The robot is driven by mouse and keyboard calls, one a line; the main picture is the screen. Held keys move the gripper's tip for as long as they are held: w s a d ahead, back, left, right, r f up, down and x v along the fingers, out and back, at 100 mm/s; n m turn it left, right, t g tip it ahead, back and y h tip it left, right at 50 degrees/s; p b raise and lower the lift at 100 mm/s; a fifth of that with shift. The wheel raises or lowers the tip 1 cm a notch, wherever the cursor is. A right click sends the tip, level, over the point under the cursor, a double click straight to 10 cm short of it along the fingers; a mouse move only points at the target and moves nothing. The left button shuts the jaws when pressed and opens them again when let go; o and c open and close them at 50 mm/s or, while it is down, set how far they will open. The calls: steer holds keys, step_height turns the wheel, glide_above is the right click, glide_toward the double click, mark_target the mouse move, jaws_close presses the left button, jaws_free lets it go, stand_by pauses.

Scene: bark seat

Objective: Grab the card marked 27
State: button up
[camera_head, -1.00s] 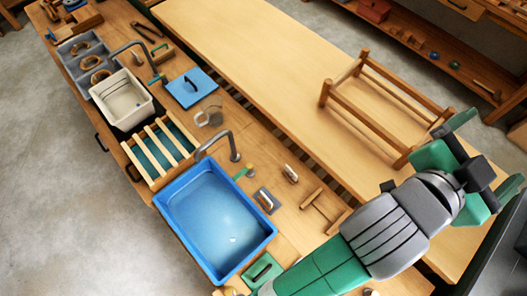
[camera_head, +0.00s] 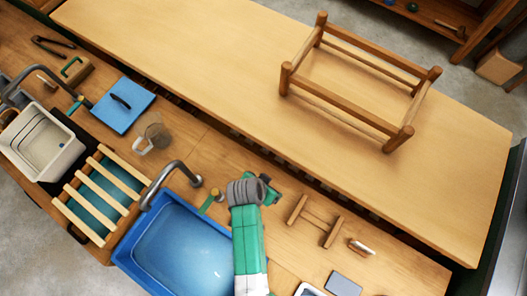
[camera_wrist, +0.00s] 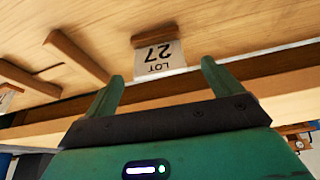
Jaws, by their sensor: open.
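The card marked 27 (camera_wrist: 157,58) shows in the wrist view as a pale card reading "LOT 27" upside down. It stands in a small brown wooden holder (camera_wrist: 156,33) on the wooden surface. My gripper (camera_wrist: 162,72) is open, with its two green fingers on either side of the card's lower part in the picture. The fingers look apart from the card; I cannot tell how deep it sits between them. In the head view my gripper (camera_head: 270,191) is over the workbench, and the card is not visible there, seemingly hidden by the gripper.
An H-shaped wooden piece (camera_head: 315,221) lies beside my gripper, with another pale card in a holder (camera_head: 361,247) beyond it. The blue basin (camera_head: 128,257), a tap (camera_head: 160,180) and a glass mug (camera_head: 155,135) are to the left. A wooden frame (camera_head: 345,117) stands on the long table.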

steer(key=b+x, duration=0.1)
steer(key=x, duration=0.5)
steer(key=shift+s, duration=0.1)
steer(key=c, duration=1.1)
steer(key=shift+o, duration=0.2)
step_height(320, 180, up, 10)
steer(key=p, duration=0.2)
